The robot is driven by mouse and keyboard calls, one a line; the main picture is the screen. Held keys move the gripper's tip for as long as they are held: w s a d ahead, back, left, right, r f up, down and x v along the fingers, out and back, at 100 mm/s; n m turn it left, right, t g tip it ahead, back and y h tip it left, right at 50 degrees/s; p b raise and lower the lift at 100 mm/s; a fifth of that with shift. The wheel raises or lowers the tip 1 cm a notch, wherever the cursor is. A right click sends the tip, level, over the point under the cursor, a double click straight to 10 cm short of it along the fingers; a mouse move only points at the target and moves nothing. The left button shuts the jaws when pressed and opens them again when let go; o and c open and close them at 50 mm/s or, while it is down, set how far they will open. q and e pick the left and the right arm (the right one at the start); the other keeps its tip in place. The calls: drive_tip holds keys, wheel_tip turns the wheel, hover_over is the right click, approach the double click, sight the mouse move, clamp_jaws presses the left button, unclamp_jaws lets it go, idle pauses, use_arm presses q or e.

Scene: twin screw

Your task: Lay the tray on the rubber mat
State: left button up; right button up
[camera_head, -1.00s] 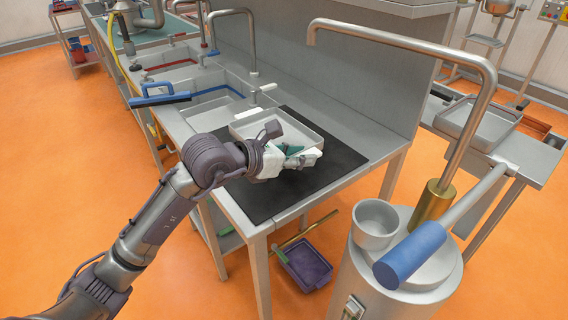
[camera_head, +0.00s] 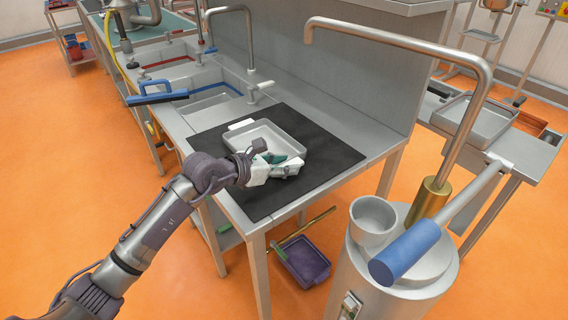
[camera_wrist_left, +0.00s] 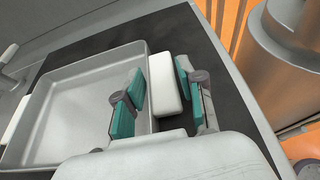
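The tray (camera_head: 262,133) is grey and shallow, with white handles. It lies flat on the black rubber mat (camera_head: 331,165), inside the mat's edges as far as I can see. In the left wrist view the tray (camera_wrist_left: 82,107) fills the left half, with the dark mat (camera_wrist_left: 190,38) beyond it. My left gripper (camera_head: 278,166) is at the tray's near right side. In the wrist view its teal-padded fingers (camera_wrist_left: 163,93) stand apart on either side of the white handle (camera_wrist_left: 165,82), with a small gap visible. My right gripper is not in view.
A faucet (camera_head: 250,45) and sinks with a blue-handled item (camera_head: 158,98) lie behind the mat. A steel wall rises behind the table. A machine with a blue-gripped lever (camera_head: 405,252) and a bowl (camera_head: 374,221) stands at right. A purple bin (camera_head: 306,262) is below.

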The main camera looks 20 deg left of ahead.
use_arm(q)
drive_tip(key=shift+o, duration=1)
drive_tip(key=shift+s+a, duration=0.1)
drive_tip(key=b+v, duration=0.1)
drive_tip(key=v, duration=0.9)
drive_tip(key=shift+s+a+r, duration=0.1)
drive_tip(key=shift+s+a, duration=0.05)
drive_tip(key=shift+s+a+r+b, duration=0.3)
drive_tip(key=shift+s+r, duration=0.1)
drive_tip(key=shift+s, duration=0.1)
